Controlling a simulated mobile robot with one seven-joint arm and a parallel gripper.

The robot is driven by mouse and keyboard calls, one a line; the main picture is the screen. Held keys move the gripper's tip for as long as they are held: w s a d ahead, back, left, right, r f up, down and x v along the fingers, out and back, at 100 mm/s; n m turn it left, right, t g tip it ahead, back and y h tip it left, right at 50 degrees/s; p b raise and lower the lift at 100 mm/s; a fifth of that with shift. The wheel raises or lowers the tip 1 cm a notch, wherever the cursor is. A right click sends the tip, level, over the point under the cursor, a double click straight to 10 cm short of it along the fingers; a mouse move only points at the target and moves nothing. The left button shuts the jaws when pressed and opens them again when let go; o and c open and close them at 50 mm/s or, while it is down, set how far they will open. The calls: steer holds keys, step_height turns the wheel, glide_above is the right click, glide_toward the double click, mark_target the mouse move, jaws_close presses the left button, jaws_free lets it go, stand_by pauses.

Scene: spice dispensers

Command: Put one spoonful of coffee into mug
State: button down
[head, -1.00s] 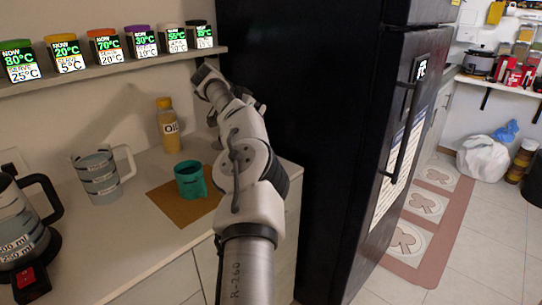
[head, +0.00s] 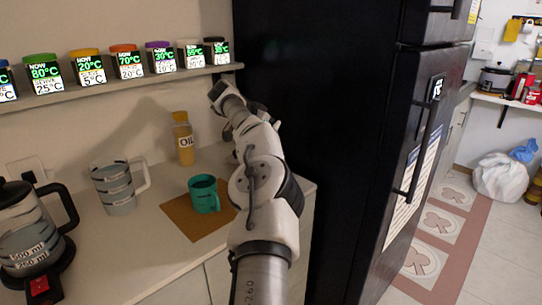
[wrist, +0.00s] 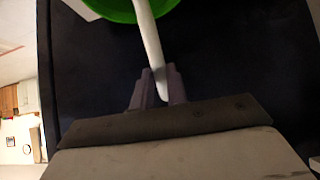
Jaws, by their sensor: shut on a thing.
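In the wrist view my gripper (wrist: 160,80) is shut on the white handle of a utensil (wrist: 150,45). A bright green rounded part (wrist: 115,8) shows at the handle's far end, cut off by the top edge. I cannot see whether it holds anything. In the head view a teal mug (head: 204,195) stands upright on a brown mat (head: 185,222) on the counter. My arm reaches up to the right of the mug, and its fingers are hidden there. Several jars with coloured lids (head: 128,62) stand on the shelf; I can read no coffee label.
An oil bottle (head: 184,142) stands behind the mug. A grey measuring jug (head: 116,190) and a kettle (head: 28,235) stand to the left. A black fridge (head: 325,130) closely flanks my arm on the right. Bare counter (head: 130,245) lies left of the mat.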

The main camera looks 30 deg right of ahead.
steer(key=shift+r+p, duration=1.65)
steer(key=shift+p, duration=0.55)
steer(key=shift+r+p, duration=1.75)
steer(key=shift+p, duration=0.65)
